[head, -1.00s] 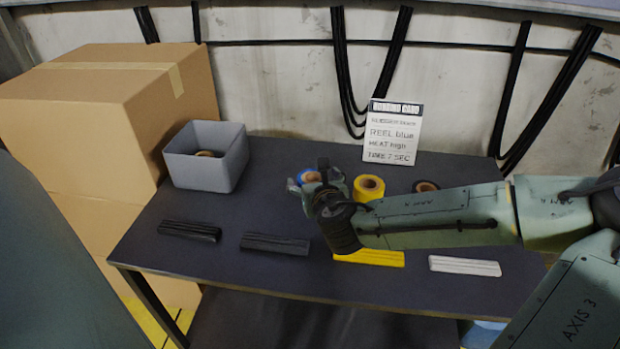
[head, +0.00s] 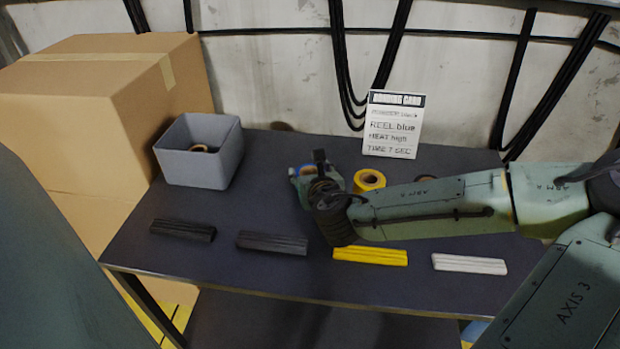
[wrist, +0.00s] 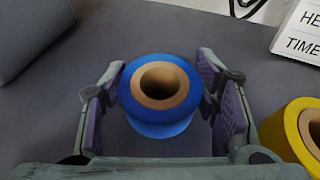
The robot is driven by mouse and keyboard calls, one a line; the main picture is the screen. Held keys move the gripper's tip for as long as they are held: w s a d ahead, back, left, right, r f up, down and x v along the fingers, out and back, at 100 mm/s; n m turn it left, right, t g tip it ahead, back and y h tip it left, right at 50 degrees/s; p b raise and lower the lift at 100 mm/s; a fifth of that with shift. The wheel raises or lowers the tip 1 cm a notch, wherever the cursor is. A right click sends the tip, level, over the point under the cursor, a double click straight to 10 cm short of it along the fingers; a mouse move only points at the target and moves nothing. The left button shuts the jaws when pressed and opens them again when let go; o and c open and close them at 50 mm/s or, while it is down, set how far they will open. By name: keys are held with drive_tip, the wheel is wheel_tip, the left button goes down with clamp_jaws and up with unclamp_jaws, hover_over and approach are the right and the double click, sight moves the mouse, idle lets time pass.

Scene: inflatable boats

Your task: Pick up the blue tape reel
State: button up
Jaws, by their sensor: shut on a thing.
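The blue tape reel (wrist: 160,123) has a tan core and stands upright between my gripper's two pads in the wrist view. My gripper (wrist: 160,95) is shut on the reel, with one finger on each side. In the head view, my gripper (head: 318,172) is over the middle of the dark table and hides most of the reel (head: 303,170). I cannot tell whether the reel touches the table.
A yellow reel (head: 369,180) stands close to the right of my gripper. A grey bin (head: 190,171) with a reel inside is at the back left. A card (head: 393,125) stands behind. Black, yellow and white strips lie along the front of the table (head: 270,205).

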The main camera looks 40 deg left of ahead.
drive_tip(key=c, duration=0.6)
drive_tip(key=shift+o, duration=0.2)
drive_tip(key=shift+r, duration=0.1)
